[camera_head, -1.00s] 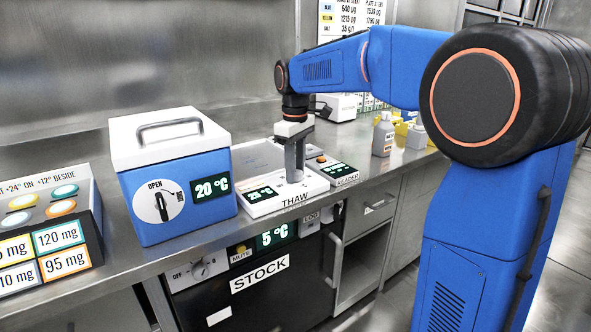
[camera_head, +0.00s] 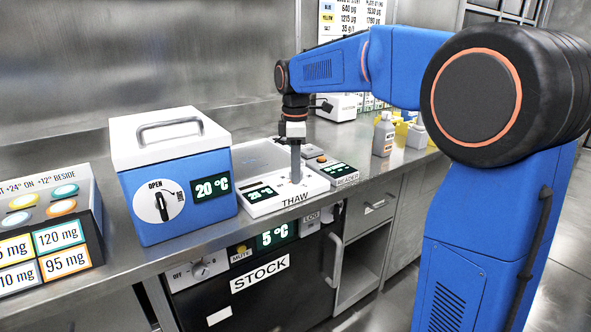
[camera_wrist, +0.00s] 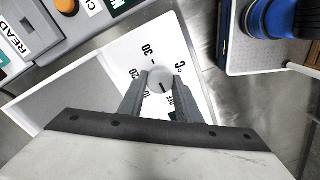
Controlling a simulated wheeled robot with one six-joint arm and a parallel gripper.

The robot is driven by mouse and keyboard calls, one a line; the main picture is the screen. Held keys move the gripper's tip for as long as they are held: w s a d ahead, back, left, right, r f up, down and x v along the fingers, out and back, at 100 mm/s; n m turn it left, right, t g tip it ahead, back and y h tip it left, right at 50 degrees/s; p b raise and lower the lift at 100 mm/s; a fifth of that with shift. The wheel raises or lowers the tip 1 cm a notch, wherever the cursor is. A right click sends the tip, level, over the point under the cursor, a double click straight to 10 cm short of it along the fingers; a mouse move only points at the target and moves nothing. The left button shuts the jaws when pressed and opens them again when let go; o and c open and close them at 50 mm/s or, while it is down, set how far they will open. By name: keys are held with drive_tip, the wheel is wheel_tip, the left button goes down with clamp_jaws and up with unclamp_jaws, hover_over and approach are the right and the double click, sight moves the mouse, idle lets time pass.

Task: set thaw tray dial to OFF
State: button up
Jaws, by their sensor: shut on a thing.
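The thaw tray (camera_head: 262,207) is a white flat unit on the steel counter, labelled THAW, with a small green display at its front left. Its dial (camera_wrist: 160,80) is a round light knob with a dark pointer line, ringed by printed numbers and a °C mark in the wrist view. My gripper (camera_head: 295,178) points straight down over the front right of the tray. In the wrist view my gripper (camera_wrist: 159,90) has its two grey fingers shut on either side of the dial.
A blue box with a white lid (camera_head: 172,180) stands left of the tray. A reader unit (camera_head: 333,170) sits close on the right. Bottles (camera_head: 383,135) stand farther right. The STOCK cabinet (camera_head: 258,285) is under the counter.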

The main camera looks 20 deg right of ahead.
drive_tip(key=shift+r, duration=0.1)
drive_tip(key=o, duration=1.1)
drive_tip(key=shift+c, duration=0.2)
wheel_tip(320, 180, up, 17)
drive_tip(key=shift+r, duration=0.15)
drive_tip(key=s+d+f+m+t, duration=0.15)
drive_tip(key=s+f+m, duration=0.3)
drive_tip(key=s, duration=0.45)
drive_tip(key=s+d+f+m+t, duration=0.1)
drive_tip(key=s+d+f+m, duration=0.2)
drive_tip(key=s+f, duration=0.45)
drive_tip(key=s+d+f+m+t, duration=0.2)
drive_tip(key=s+f+m, duration=0.5)
drive_tip(key=s+f, duration=0.9)
drive_tip(key=shift+s+d+f, duration=0.25)
drive_tip(key=shift+s+d, duration=0.1)
drive_tip(key=shift+s, duration=0.15)
